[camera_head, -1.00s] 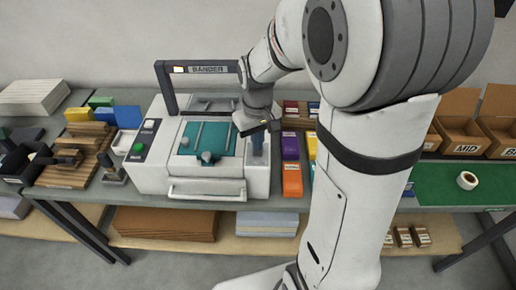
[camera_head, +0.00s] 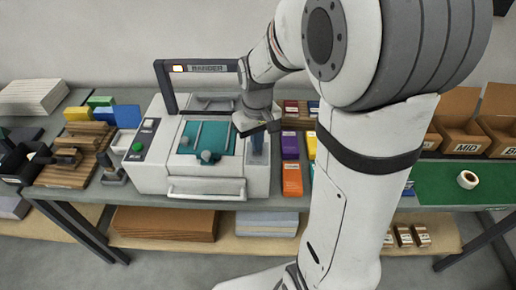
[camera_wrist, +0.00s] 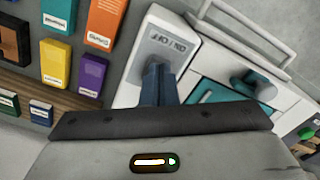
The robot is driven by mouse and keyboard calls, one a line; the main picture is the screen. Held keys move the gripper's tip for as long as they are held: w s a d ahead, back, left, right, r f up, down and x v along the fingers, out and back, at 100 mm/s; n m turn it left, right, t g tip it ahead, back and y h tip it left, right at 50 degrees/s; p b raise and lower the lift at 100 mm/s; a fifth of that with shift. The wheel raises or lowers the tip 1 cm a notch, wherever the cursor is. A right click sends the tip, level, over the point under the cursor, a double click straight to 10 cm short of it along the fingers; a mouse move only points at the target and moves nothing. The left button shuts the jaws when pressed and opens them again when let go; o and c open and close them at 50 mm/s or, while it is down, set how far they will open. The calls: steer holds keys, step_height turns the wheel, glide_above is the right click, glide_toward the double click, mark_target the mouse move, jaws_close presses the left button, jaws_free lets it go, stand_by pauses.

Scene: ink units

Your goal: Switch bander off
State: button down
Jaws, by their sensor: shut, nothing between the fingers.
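The bander (camera_head: 205,180) is a white machine on the bench at centre left in the head view, with a teal bed and a dark arch labelled BANDER. A small panel (camera_head: 179,69) on the arch is lit whitish. In the wrist view its grey switch plate (camera_wrist: 168,38) reads ON / OFF. My gripper (camera_head: 257,150) is over the machine's right side. Its shut fingers (camera_wrist: 157,72) show blue in the wrist view, pointing at the plate just below the lettering. They hide the switch itself, so I cannot tell its position or whether they touch it.
Coloured boxes (camera_head: 291,165) stand close to the right of the bander. Wooden blocks (camera_head: 75,160) and a stamp-like tool (camera_head: 112,170) lie to its left. A green mat (camera_head: 450,185) with a tape roll (camera_head: 467,180) and open cartons (camera_head: 465,130) are at the right.

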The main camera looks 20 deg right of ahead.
step_height(320, 180, down, 2)
steer(key=shift+f+b, duration=0.1)
steer(key=shift+b, duration=0.6)
steer(key=shift+s, duration=0.15)
steer(key=r+p, duration=0.5)
steer(key=r, duration=0.2)
steer(key=shift+w, duration=0.2)
stand_by(0.5)
